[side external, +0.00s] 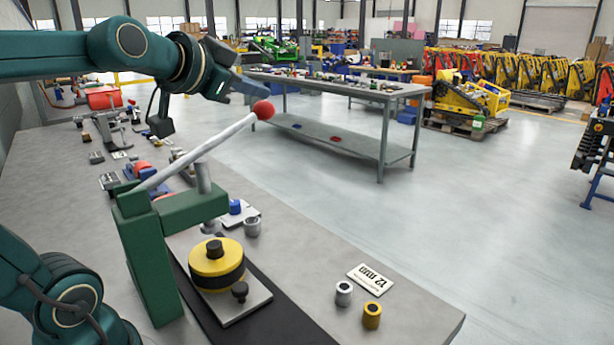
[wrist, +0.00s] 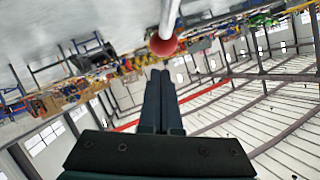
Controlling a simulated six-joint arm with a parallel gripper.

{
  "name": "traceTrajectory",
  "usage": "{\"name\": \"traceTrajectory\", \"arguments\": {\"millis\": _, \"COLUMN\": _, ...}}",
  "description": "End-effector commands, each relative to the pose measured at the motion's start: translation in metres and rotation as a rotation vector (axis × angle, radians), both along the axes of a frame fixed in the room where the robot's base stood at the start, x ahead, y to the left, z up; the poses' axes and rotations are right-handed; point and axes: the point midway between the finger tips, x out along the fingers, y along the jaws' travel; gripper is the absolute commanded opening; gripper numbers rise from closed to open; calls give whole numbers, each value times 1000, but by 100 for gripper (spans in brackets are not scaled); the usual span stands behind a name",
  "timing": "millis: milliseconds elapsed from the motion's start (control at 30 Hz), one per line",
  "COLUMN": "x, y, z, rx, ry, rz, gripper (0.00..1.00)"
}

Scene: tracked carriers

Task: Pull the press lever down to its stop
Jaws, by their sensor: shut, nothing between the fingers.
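The press is a green frame (side external: 150,255) on the bench, with a grey lever rod (side external: 205,150) that slopes up to the right and ends in a red ball knob (side external: 264,110). The lever stands raised. My gripper (side external: 262,92) is shut and empty, just above and left of the knob in the side view; whether it touches the knob I cannot tell. In the wrist view the knob (wrist: 163,46) shows just beyond the tips of my shut fingers (wrist: 160,74), with the rod (wrist: 170,15) running up out of frame. A yellow and black round piece (side external: 216,262) sits on a plate under the press.
Two small cylinders, one silver (side external: 344,293) and one yellow (side external: 372,315), and a label card (side external: 371,279) lie at the bench's front right. Small parts and a red-topped device (side external: 104,98) stand farther back. A separate grey table (side external: 340,85) stands beyond the bench.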

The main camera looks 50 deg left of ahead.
Motion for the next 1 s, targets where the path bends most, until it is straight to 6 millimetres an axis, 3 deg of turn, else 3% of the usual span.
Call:
{"name": "traceTrajectory", "arguments": {"millis": 300, "x": 4, "y": 7, "z": -12, "rx": 0, "ry": 1, "rz": 1, "gripper": 0}}
{"name": "traceTrajectory", "arguments": {"millis": 767, "x": 5, "y": 7, "z": -13, "rx": 1, "ry": 3, "rz": 1, "gripper": 0}}
{"name": "traceTrajectory", "arguments": {"millis": 1000, "x": 14, "y": 5, "z": -28, "rx": 0, "ry": 73, "rz": -10, "gripper": 0}}
